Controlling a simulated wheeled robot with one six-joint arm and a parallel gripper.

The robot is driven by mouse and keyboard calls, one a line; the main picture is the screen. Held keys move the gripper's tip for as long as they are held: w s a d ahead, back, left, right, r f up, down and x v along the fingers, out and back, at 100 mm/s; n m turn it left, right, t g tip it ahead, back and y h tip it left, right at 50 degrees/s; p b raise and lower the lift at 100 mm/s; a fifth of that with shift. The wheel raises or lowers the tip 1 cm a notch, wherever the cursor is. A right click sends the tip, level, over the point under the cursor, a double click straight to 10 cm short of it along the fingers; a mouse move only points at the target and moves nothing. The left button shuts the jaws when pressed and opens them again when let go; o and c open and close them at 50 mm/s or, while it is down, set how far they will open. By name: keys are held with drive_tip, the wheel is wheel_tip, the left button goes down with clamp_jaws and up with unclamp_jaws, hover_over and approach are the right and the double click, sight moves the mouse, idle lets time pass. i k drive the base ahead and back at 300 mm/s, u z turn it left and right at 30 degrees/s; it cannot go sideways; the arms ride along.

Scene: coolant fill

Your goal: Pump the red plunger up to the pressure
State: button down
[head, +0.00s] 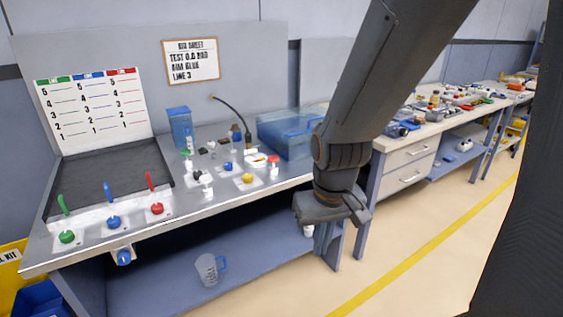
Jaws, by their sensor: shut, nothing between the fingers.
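Two red things could be the plunger, and I cannot tell which. A round red knob (157,208) sits at the bench's front left, below an upright red lever (151,181). A red-topped white piece (273,160) stands further right near the bench edge. My gripper (322,240) points down in front of the bench's right end, apart from both. It is shut and empty. A pinned sheet (191,60) on the back panel seems to read a test pressure in bar, but the print is blurred. No pressure gauge can be made out clearly.
Green (67,236) and blue (113,222) knobs stand left of the red one. A chart (90,108) hangs behind. A clear blue tank (290,131) stands at the bench's back right. A jug (208,269) is on the lower shelf. The floor (425,235) to the right is clear.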

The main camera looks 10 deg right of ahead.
sight(273, 160)
drive_tip(key=u, duration=0.7)
drive_tip(key=i, duration=1.45)
drive_tip(key=z, duration=0.75)
